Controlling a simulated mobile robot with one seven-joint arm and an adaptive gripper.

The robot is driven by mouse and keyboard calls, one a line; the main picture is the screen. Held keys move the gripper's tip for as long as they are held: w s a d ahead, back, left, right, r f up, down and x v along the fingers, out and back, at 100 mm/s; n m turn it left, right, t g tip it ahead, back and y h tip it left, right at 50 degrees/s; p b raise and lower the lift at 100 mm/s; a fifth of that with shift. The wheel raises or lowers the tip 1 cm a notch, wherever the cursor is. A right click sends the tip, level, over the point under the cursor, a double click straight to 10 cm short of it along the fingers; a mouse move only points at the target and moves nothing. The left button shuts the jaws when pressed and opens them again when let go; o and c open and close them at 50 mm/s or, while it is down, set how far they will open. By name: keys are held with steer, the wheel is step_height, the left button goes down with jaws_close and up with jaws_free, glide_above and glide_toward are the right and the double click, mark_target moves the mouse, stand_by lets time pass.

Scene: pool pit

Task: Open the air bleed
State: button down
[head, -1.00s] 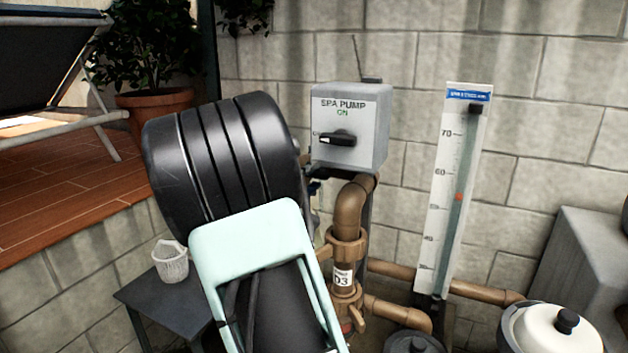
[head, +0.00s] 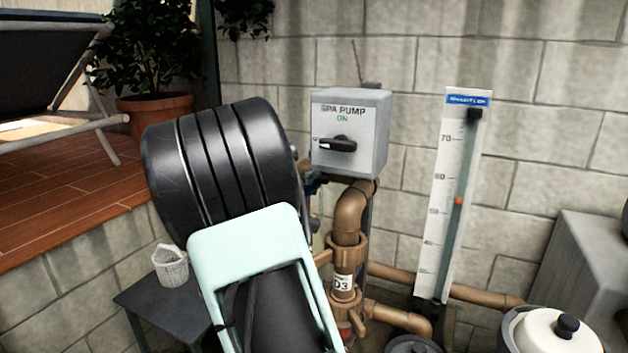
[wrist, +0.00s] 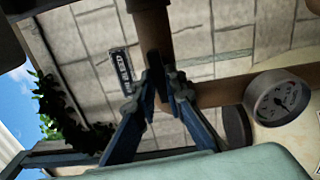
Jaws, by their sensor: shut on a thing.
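My gripper (wrist: 166,82) shows in the wrist view, with its blue fingers closed together at the brown pipework. The fingertips are shut on a small dark part, which I take to be the air bleed; the fingers hide most of it and I cannot read its position. A small dark label plate (wrist: 115,70) is just left of the fingertips, its text too blurred to read. In the head view my own arm covers most of the gripper and the place it holds.
A round gauge (wrist: 278,97) is right of the fingers. The grey spa pump switch box (head: 350,130) reads ON. Brown pipes (head: 349,215), a flow meter (head: 450,215) and a cream lid (head: 560,325) stand to the right. A grey side table (head: 160,300) holds a white basket (head: 171,267).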

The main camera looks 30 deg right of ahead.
steer(key=n+p, duration=0.8)
steer(key=n, duration=1)
steer(key=c, duration=1.9)
jaws_free()
steer(key=shift+a, duration=0.1)
steer(key=shift+v, duration=3.45)
steer(key=shift+s, duration=0.1)
